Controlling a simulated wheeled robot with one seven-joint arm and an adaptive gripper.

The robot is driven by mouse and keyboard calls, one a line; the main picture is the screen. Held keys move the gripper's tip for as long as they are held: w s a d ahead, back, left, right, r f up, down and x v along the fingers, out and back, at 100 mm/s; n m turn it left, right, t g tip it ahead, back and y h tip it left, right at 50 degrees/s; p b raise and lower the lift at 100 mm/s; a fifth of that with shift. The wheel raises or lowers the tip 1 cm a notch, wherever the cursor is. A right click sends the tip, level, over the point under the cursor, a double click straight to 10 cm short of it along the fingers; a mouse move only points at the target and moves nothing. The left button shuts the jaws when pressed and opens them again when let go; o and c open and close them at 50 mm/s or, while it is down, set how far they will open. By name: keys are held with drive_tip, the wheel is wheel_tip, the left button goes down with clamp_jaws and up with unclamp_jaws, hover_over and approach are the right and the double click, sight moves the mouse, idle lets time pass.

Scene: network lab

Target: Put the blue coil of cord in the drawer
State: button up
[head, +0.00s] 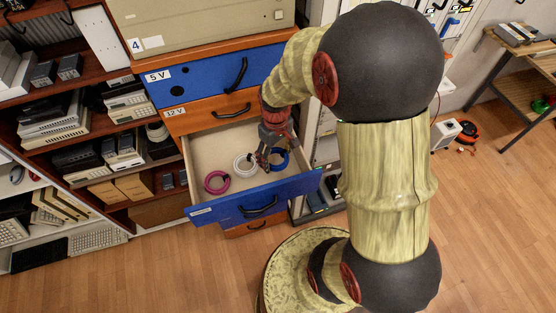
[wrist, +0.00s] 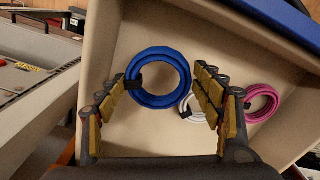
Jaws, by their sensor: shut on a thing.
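The blue coil of cord (head: 280,166) is a ring with a black tie. It is inside the open drawer (head: 203,150), at the right end in the head view. In the wrist view the coil (wrist: 158,102) lies between my fingertips, over the beige drawer floor. My gripper (head: 266,153) reaches down into the drawer and is shut on the coil; in the wrist view my gripper (wrist: 166,85) has one finger on each side of it. I cannot tell whether the coil touches the drawer floor.
A white coil (head: 236,166) and a pink coil (head: 208,185) lie in the same drawer, left of the blue one. A shut blue drawer (head: 205,82) and a shut orange drawer (head: 205,111) are above. Loaded shelves (head: 60,115) stand at the left.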

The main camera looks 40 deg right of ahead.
sight(278, 161)
drive_tip(key=shift+w+d+f, duration=0.1)
drive_tip(key=shift+d+f, duration=0.2)
drive_tip(key=shift+f, duration=0.05)
drive_tip(key=shift+w+d+f, duration=0.1)
drive_tip(key=shift+d+f, duration=0.05)
drive_tip(key=shift+f, duration=0.8)
drive_tip(key=shift+d+f, duration=0.1)
drive_tip(key=shift+f, duration=0.8)
drive_tip(key=shift+f, duration=0.2)
drive_tip(key=o, duration=0.9)
drive_tip(key=shift+r, duration=0.1)
